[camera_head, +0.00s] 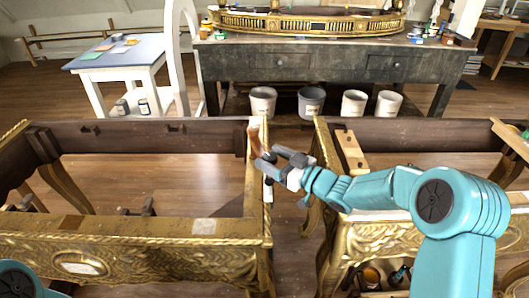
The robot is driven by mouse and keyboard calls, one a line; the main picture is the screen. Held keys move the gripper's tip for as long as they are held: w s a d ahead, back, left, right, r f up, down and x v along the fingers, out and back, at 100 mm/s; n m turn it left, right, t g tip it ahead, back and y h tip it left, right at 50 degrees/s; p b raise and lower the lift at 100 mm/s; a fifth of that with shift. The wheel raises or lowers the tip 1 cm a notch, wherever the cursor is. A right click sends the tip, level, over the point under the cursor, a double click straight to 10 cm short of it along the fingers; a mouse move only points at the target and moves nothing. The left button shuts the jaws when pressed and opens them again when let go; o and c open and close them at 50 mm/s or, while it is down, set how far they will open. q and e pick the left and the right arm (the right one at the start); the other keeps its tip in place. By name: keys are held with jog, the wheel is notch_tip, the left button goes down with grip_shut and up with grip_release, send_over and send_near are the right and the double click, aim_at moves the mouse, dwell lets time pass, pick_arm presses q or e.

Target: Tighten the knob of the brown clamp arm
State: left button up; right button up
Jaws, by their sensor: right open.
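A brown clamp arm (254,137) stands at the inner right edge of the left gilt frame, near its back corner. Its knob is too small to make out. My right gripper (268,158) reaches in from the right, with its open fingers close beside the lower part of the clamp arm. I cannot tell whether they touch it. A small white and dark piece (268,190) shows just below the fingers. Of my left arm only a teal part shows at the lower left corner; its gripper is out of view.
The left gilt frame (120,243) and the right gilt frame (345,238) stand with a narrow gap between them. A wooden block (350,152) lies on the right frame. Behind are a dark workbench (330,64), several pails and a small white table (118,54).

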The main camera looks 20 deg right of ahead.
aim_at(264, 154)
jog(key=shift+x, duration=1.5)
jog(key=c, duration=1)
jog(key=shift+f+b, duration=0.2)
jog(key=shift+b, duration=0.25)
jog(key=m+t+h+b, duration=0.1)
jog(key=h+b, duration=0.1)
jog(key=b, duration=0.2)
jog(key=m+t+h+b, duration=0.1)
jog(key=m+h+b, duration=0.1)
jog(key=b, duration=0.1)
jog(key=m+h+b, duration=0.1)
jog(key=h+b, duration=0.1)
jog(key=b, duration=0.2)
jog(key=shift+w+d+f+m+t+b, duration=0.15)
jog(key=shift+d+f+m+t+b, duration=0.15)
jog(key=shift+t, duration=0.1)
jog(key=h, duration=0.1)
jog(key=m+h+b, duration=0.1)
jog(key=shift+r+h, duration=0.3)
jog(key=shift+r, duration=0.05)
jog(key=shift+d+r+m+h+p, duration=0.15)
jog(key=shift+m+h+p, duration=0.1)
jog(key=shift+m+h, duration=0.35)
jog(key=shift+d+r+m+h+p, duration=0.15)
jog(key=shift+m+h, duration=0.25)
jog(key=shift+h, duration=0.4)
